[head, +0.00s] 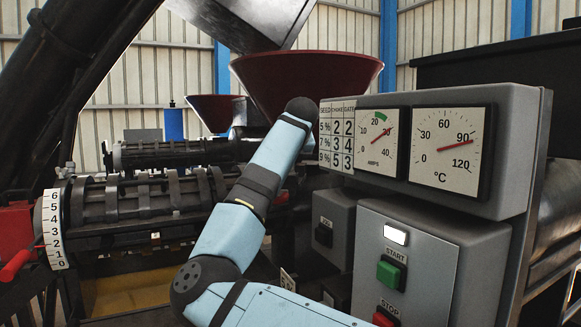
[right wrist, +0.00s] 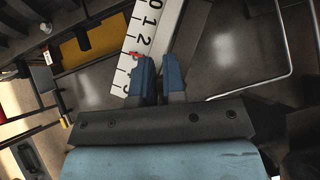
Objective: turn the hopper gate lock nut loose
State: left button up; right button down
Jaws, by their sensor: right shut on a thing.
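The dark red hopper (head: 300,75) stands behind the gauge panel in the head view. My right arm rises in front of the press towards it, and its gripper is hidden there. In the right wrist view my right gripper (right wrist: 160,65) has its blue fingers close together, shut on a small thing. That thing is mostly hidden between the fingers; from its place by the scale I take it as the hopper gate lock nut. A white number scale (right wrist: 140,42) with a red pointer mark (right wrist: 138,55) lies right beside the fingertips. My left gripper is not in view.
The gauge panel (head: 505,105) and the start/stop box (head: 445,260) stand close at the right. The ribbed press barrel (head: 140,195) and a white numbered dial (head: 52,230) are at the left. A bent metal rod (right wrist: 288,45) is right of the gripper.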

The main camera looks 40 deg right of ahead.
jog(key=n+y+b, duration=0.1)
jog(key=n+y, duration=0.1)
jog(key=n, duration=0.1)
jog(key=shift+w+a+t+b, duration=0.1)
jog(key=shift+a+t+b, duration=0.15)
jog(key=shift+t+b, duration=0.15)
jog(key=n+y+b, duration=0.1)
jog(key=n, duration=0.1)
jog(key=a+n+y+b, duration=0.1)
jog(key=n+y, duration=0.1)
jog(key=shift+y, duration=0.3)
jog(key=shift+a+r+n+y, duration=0.15)
jog(key=shift+n+y, duration=0.45)
jog(key=shift+n, duration=0.4)
jog(key=shift+a+n+g+y, duration=0.2)
jog(key=shift+n+g+y, duration=0.2)
jog(key=shift+n+y, duration=0.45)
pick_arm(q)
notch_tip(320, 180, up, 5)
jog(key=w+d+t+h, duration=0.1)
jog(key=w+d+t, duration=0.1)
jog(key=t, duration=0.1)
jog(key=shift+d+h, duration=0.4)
pick_arm(e)
jog(key=shift+n+y, duration=0.25)
jog(key=shift+n, duration=0.4)
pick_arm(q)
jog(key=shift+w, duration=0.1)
pick_arm(e)
jog(key=shift+a, duration=0.1)
